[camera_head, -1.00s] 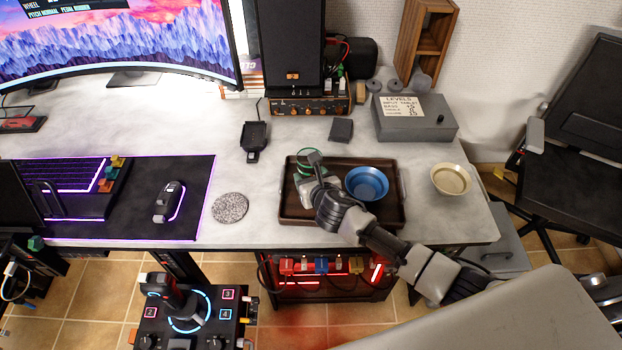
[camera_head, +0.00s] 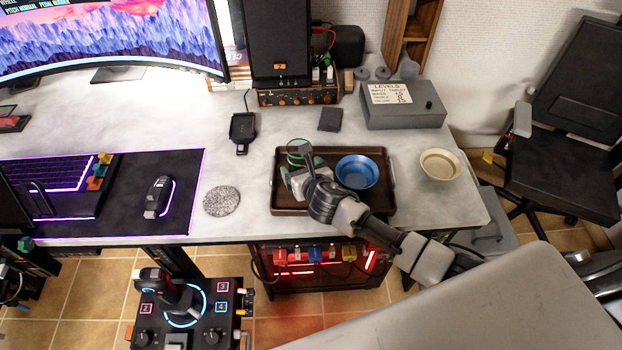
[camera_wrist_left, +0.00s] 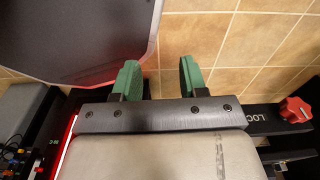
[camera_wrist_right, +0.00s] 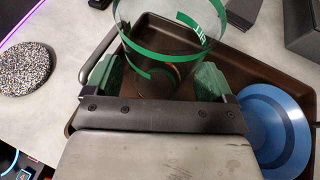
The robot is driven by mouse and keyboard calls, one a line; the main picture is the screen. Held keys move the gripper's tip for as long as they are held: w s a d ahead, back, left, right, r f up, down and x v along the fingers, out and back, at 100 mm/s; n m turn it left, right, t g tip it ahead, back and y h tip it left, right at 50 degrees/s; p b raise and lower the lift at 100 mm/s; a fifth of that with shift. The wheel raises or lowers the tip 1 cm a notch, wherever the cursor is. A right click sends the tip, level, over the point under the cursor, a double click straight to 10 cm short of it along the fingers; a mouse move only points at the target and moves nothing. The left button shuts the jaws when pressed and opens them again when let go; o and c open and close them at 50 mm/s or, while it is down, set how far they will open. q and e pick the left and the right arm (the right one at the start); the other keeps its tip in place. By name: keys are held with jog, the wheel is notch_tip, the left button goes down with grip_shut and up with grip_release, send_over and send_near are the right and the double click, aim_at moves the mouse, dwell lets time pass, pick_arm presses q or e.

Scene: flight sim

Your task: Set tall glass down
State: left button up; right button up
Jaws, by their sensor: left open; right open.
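The tall glass (camera_wrist_right: 165,45) is clear with green bands, and in the right wrist view it stands upright in the brown tray (camera_wrist_right: 225,62). My right gripper (camera_wrist_right: 155,80) is open, with one green finger on each side of the glass; I cannot tell whether either finger touches it. In the head view the glass (camera_head: 298,150) shows at the left part of the tray (camera_head: 335,214), partly hidden by my right gripper (camera_head: 303,165). My left gripper (camera_wrist_left: 160,78) is open and empty over the tiled floor.
A blue bowl (camera_head: 357,171) sits in the tray, right of the glass. A cream bowl (camera_head: 440,164) stands on the desk to the right. A speckled round coaster (camera_head: 221,201) lies left of the tray, with bare desk around it.

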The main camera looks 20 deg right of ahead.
jog(key=v, duration=1.1)
jog(key=shift+p, duration=0.3)
jog(key=shift+s, duration=0.15)
